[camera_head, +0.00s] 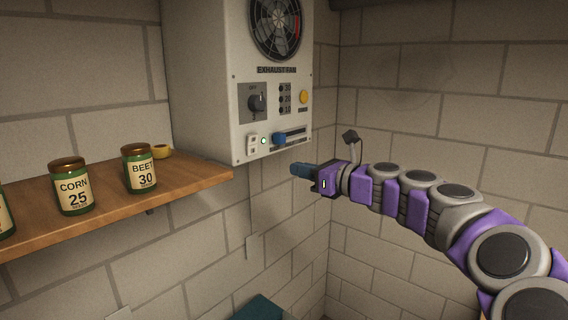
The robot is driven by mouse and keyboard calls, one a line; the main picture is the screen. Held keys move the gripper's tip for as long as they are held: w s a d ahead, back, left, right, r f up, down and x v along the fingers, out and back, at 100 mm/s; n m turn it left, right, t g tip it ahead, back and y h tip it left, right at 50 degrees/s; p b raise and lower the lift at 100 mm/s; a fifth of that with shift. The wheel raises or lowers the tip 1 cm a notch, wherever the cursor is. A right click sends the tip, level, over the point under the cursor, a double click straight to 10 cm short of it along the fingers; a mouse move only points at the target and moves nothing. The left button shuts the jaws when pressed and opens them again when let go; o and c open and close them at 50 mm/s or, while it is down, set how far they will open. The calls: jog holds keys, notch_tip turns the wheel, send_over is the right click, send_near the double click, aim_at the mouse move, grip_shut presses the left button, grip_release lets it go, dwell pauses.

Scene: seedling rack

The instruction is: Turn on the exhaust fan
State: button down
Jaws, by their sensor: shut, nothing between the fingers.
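The exhaust fan unit (235,95) is a pale box on the wall at upper middle, with a round dark fan grille (275,28) cut by the top edge. My gripper (294,169) is shut and empty, with blue tips, just below and right of the unit's lower edge, apart from the panel.
A wooden shelf (200,182) at left holds green jars labelled CORN (74,188) and BEET (140,170), and a small yellow thing (163,151). A teal object (262,308) shows at the bottom. Brick walls meet in a corner behind my arm.

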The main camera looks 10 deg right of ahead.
jog(key=shift+s, duration=1.1)
jog(key=shift+d, duration=0.1)
